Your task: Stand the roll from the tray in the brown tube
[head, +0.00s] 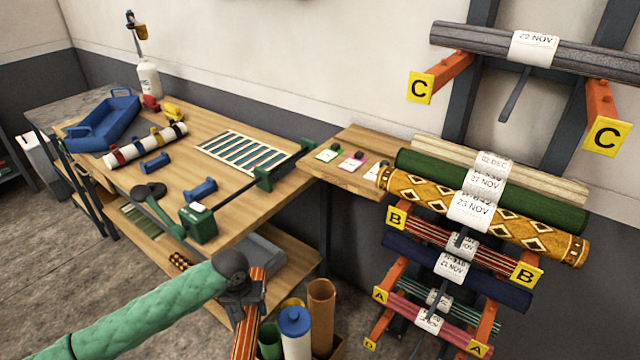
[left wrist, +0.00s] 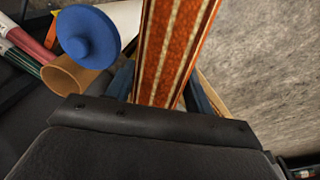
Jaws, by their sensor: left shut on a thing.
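My left gripper (head: 245,290) is shut on an orange, red and cream striped roll (head: 247,330). The roll hangs down steeply from the jaws, and its lower end is outside the head view. The roll also fills the upper middle of the left wrist view (left wrist: 172,50). The brown tube (head: 321,305) stands open at the top, to the right of the gripper and apart from the roll. Its open mouth shows in the left wrist view (left wrist: 72,75), left of the roll. The blue tray (head: 100,128) lies on the bench's far left. My right gripper is not in view.
Beside the brown tube stand a white tube with a blue cap (head: 295,325), a green tube (head: 269,340) and a yellow one, with a brown box edge (head: 338,348) at right. The wooden bench (head: 235,200) is behind; a rack of rolls (head: 500,205) is at right.

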